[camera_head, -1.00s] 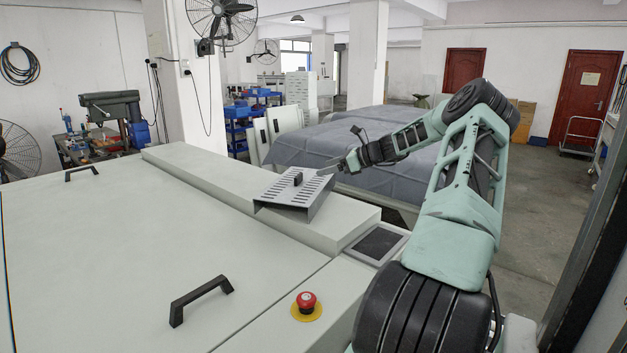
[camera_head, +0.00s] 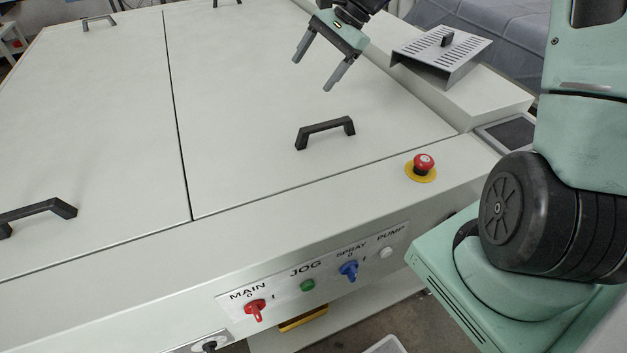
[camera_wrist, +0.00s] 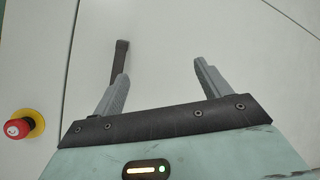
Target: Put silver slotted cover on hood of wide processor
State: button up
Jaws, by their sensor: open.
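The silver slotted cover (camera_head: 443,58), with a small black knob on top, rests on the raised strip, or hood, (camera_head: 500,97) of the wide processor (camera_head: 90,130). It sits near the strip's right end with its bent edge facing the front. Whether it lies fully seated or tilted I cannot tell. My gripper (camera_head: 312,74) is open and empty above the processor's right lid, left of the cover and apart from it. In the wrist view my gripper (camera_wrist: 160,70) has nothing between its fingers but lid surface; the cover is out of that view.
A black lid handle (camera_head: 325,131) stands below my gripper and shows behind the left finger in the wrist view (camera_wrist: 121,55). A red emergency stop (camera_head: 423,163) is on the front right. Another handle (camera_head: 35,213) is at left. The lid between is clear.

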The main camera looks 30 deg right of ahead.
jog(key=s+a+n+g+h, duration=0.2)
jog(key=s+a+n, duration=0.45)
jog(key=a, duration=0.35)
jog(key=s+a+n+h, duration=0.1)
jog(key=s+a+n, duration=0.2)
jog(key=s+n, duration=0.2)
jog(key=s+a+n+h, duration=0.1)
jog(key=s+n, duration=0.3)
jog(key=s, duration=0.7)
jog(key=s+a+n+h, duration=0.2)
jog(key=s+a+n, duration=0.2)
jog(key=s, duration=0.4)
jog(key=shift+s+a+f+n, duration=0.25)
jog(key=shift+a+f+n, duration=0.15)
jog(key=shift+n, duration=0.45)
